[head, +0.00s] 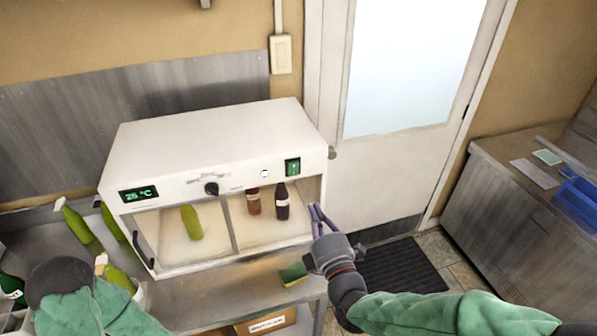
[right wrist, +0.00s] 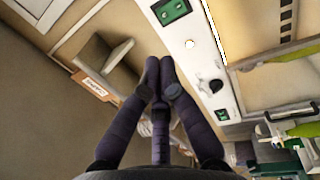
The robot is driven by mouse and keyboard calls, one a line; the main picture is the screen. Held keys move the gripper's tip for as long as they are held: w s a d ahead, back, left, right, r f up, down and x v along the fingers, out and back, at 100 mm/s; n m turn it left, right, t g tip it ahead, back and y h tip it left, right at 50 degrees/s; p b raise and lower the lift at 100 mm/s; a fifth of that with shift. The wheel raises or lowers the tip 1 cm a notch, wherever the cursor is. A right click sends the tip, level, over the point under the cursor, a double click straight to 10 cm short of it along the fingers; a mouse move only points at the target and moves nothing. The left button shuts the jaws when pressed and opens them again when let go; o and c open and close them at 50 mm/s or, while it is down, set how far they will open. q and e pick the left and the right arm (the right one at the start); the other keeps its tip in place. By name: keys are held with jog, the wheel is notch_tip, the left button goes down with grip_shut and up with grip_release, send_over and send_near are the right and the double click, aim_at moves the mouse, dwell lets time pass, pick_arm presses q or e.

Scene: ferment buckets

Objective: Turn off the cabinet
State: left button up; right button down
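The white cabinet (head: 215,140) stands on a metal bench. Its front panel has a lit green display (head: 138,194) reading 25 °C, a black knob (head: 211,188), a small round lamp (head: 264,173) and a green switch (head: 292,167). The right wrist view also shows the switch (right wrist: 171,11), the lamp (right wrist: 190,43) and the knob (right wrist: 212,87). My right gripper (head: 316,211) is at the cabinet's front right, below the switch and apart from it. Its fingertips (right wrist: 159,72) meet with nothing between them. My left gripper is out of view; only part of that arm shows lower left.
Behind the cabinet's glass front stand a green bottle (head: 191,222) and two dark bottles (head: 282,201). A green and yellow sponge (head: 293,273) lies on the bench. More green bottles (head: 80,228) are at left. A door (head: 400,170) and a counter (head: 500,210) are at right.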

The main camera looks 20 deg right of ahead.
aim_at(296, 163)
jog(key=w, duration=0.4)
jog(key=w+r, duration=0.1)
jog(key=w, duration=0.8)
jog(key=shift+w+a+r+p, duration=0.25)
jog(key=shift+w+r+p, duration=0.05)
jog(key=shift+w+r, duration=0.1)
jog(key=shift+w+b, duration=0.25)
jog(key=shift+b, duration=0.2)
